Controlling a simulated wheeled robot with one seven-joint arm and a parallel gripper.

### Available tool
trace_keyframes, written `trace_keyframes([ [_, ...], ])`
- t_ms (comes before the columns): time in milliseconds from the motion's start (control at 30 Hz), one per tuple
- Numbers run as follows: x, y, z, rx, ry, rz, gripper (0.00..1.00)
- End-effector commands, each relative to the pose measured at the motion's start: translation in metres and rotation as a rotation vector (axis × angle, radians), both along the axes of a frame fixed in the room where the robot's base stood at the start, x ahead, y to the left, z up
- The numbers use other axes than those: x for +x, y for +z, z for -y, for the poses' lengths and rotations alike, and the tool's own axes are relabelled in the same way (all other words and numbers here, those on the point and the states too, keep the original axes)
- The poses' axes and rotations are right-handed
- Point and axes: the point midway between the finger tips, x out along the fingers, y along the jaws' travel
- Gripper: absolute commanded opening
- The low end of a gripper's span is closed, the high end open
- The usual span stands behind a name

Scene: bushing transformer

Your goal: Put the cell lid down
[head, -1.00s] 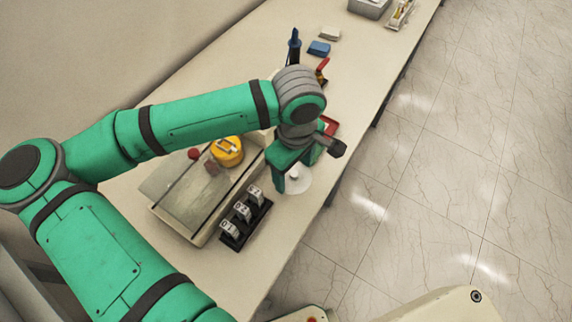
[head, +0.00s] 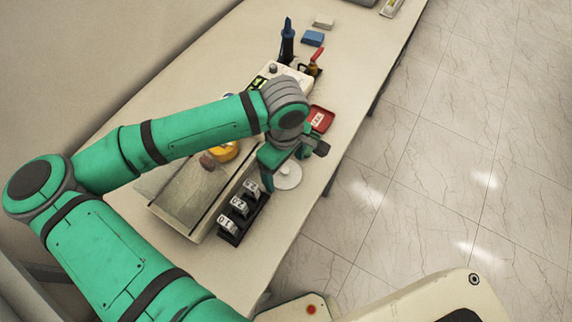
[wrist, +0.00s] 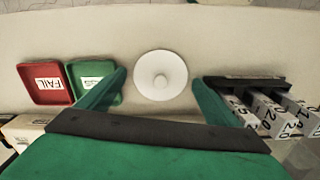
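The cell lid, a white disc with a small round knob (wrist: 161,78), shows in the middle of the wrist view and appears to lie flat on the bench. In the head view the lid (head: 289,177) is just beside and below my gripper. My gripper (wrist: 159,88) is open, its two green fingers spread wide on the left and right of the lid. No finger touches the knob in the wrist view. In the head view my gripper (head: 285,166) partly covers the lid's upper left edge.
A black rack of numbered blocks (head: 240,212) stands left of the lid, next to a glass-topped case (head: 185,200). A red FAIL tray (head: 320,118) and a green tray (wrist: 93,83) lie on the other side. The bench edge is close to the right.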

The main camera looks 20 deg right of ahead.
Motion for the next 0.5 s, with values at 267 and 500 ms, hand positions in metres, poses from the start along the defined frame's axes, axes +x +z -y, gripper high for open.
trace_keyframes([
  [267,-0.001,0.001,0.001,0.000,-0.003,0.000,0.86],
  [500,0.000,0.021,0.003,0.001,-0.008,0.003,0.86],
])
